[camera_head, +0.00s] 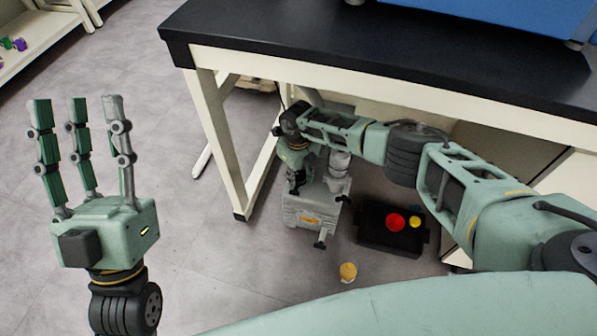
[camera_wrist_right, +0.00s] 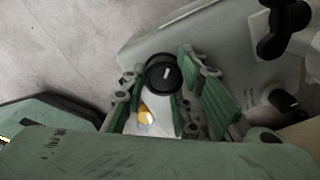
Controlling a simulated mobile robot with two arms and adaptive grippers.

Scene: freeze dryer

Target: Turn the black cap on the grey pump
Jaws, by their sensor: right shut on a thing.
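The grey pump (camera_head: 308,206) stands on the floor under the bench, with an orange label on its front. In the right wrist view, the black cap (camera_wrist_right: 164,74) with a white mark sits on the pump's pale body (camera_wrist_right: 225,45). My right gripper (camera_head: 296,182) reaches down to the pump under the bench; in the right wrist view its green fingers (camera_wrist_right: 163,66) are closed in on either side of the black cap. In the head view the cap is hidden by the gripper. My left gripper (camera_head: 78,102) is raised at the left, fingers apart and empty.
The black bench top (camera_head: 380,65) is above my right arm, and its pale leg (camera_head: 222,140) is left of the pump. A dark box (camera_head: 375,235) with red and yellow parts is right of the pump. A small yellow object (camera_head: 348,272) is in front. Floor at left is clear.

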